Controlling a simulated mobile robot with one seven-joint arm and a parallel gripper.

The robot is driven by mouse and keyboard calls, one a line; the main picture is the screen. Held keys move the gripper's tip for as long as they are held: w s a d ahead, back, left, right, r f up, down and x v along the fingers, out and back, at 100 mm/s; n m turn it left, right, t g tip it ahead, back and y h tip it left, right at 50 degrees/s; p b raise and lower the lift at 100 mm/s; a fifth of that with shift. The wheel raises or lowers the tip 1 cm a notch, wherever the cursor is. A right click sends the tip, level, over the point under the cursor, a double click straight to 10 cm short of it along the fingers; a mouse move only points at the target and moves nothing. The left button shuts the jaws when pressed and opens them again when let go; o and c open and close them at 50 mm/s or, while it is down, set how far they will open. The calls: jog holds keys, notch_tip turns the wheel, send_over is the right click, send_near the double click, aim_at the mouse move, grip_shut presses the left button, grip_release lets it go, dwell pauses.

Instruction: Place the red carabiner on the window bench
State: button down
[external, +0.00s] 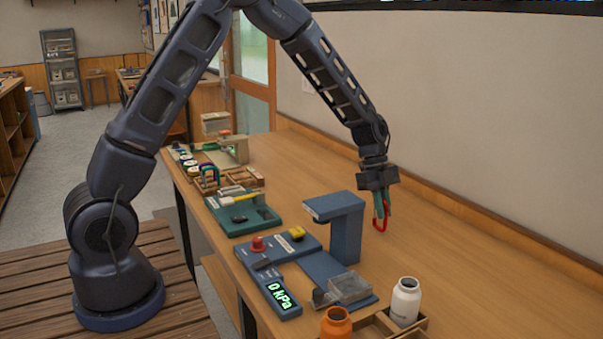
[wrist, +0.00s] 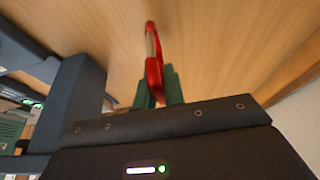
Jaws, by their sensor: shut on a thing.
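My gripper (external: 381,207) is shut on the red carabiner (external: 385,215), with the arm reaching down over the long wooden bench (external: 460,245). In the wrist view the red carabiner (wrist: 153,72) stands out beyond the green fingers (wrist: 159,88), with bare wood behind it. The carabiner hangs upright, close to the bench top. I cannot tell whether its lower end touches the wood. The fingers hide its upper part. I cannot tell from these views whether this bench is the window bench.
A blue stand (external: 346,232) rises left of my gripper. In front are a pressure display (external: 281,293), a clear box (external: 350,288), a white bottle (external: 405,300) and an orange bottle (external: 336,323). A green tray (external: 240,217) lies further left. The wood toward the wall is clear.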

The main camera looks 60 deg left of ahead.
jog(key=shift+f, duration=0.7)
jog(key=shift+f, duration=0.15)
jog(key=c, duration=1.5)
grip_release()
